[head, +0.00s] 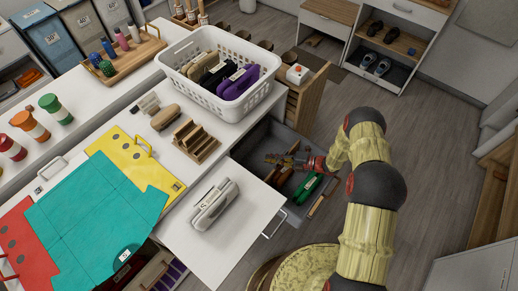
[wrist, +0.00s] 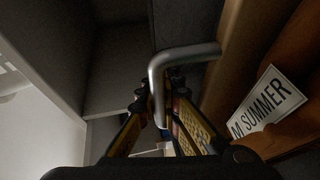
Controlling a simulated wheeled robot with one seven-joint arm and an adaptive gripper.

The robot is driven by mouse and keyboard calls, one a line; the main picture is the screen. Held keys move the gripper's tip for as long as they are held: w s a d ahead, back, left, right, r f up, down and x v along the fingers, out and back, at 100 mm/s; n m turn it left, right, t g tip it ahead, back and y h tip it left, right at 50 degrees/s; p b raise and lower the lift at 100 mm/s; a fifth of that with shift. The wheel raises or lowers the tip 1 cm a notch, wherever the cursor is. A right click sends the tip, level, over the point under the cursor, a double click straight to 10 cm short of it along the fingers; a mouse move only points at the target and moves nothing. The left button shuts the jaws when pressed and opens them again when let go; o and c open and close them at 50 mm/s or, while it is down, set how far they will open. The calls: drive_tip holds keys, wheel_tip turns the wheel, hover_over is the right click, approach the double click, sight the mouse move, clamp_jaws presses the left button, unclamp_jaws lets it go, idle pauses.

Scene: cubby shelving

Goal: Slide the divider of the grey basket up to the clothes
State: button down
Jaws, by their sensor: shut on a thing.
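The grey basket (head: 262,141) is an open, drawer-like bin below the counter in the head view. Folded clothes lie in it, with a green piece (head: 308,186) on the right; brown pieces are partly covered by my arm. My gripper (head: 288,160) reaches down into the basket. In the wrist view my gripper (wrist: 166,112) is shut on a bent metal handle (wrist: 186,53), which looks like part of the divider. Orange-brown clothes (wrist: 298,62) with a label reading "M SUMMER" (wrist: 268,104) are close on the right, apart from the handle.
A white basket (head: 200,93) with dark and purple clothes stands on the counter above. A wooden rack (head: 195,140) and a grey-white device (head: 214,205) are on the white surfaces nearby. The floor (head: 420,140) to the right is clear.

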hover_over(283, 172)
idle(0.3)
drive_tip(key=c, duration=2.2)
unclamp_jaws()
drive_tip(key=shift+d, duration=0.1)
drive_tip(key=v, duration=1.2)
drive_tip(key=shift+o, duration=0.2)
